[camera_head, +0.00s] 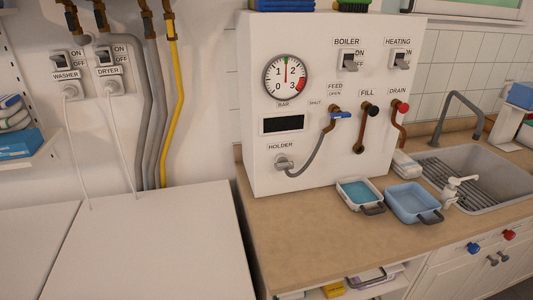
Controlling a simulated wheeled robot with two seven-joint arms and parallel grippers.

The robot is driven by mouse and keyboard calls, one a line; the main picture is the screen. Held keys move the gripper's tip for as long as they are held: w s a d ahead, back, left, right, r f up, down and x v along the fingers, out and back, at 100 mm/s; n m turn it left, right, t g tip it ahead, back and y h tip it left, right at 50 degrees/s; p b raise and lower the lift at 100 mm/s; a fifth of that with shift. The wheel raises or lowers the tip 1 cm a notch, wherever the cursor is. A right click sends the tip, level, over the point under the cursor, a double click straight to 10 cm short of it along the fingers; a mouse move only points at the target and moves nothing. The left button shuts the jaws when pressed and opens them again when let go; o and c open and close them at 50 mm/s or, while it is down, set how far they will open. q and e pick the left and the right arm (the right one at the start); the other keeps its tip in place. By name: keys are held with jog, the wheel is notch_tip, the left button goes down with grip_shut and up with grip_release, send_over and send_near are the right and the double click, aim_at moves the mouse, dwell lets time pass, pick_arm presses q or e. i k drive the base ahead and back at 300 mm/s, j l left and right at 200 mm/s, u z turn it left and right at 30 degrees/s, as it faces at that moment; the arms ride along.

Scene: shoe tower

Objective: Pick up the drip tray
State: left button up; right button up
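Two small trays with grey handles stand on the brown counter in front of the boiler panel. One is a whitish tray (341,188) with teal inside. The other is a light blue tray (413,203), just to its right. I cannot tell for certain which one is the drip tray, or whether the teal is liquid. Neither of my grippers shows in this view.
The white boiler panel (300,105) carries a gauge, switches, valves and a grey hose. A sink (485,180) with a grey faucet lies right of the trays. The counter (330,235) is clear in front. White machine tops (150,245) are at left.

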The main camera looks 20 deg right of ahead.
aim_at(360, 194)
jog(key=z, duration=1.3)
jog(key=i+l, duration=0.2)
jog(key=l, duration=0.15)
jog(key=i+l, duration=0.2)
jog(key=l, duration=0.15)
jog(key=i+l, duration=0.2)
jog(key=l, duration=0.15)
jog(key=i+l+u, duration=0.1)
jog(key=i+l, duration=0.3)
jog(key=l, duration=0.3)
jog(key=i+l, duration=0.2)
jog(key=l, duration=0.15)
jog(key=i+l, duration=0.2)
jog(key=l, duration=0.15)
jog(key=i+l+u, duration=0.1)
jog(key=l, duration=0.25)
jog(key=i+u, duration=0.1)
jog(key=u, duration=1.45)
jog(key=k+l+z, duration=0.2)
jog(key=l+z, duration=0.2)
jog(key=l, duration=0.2)
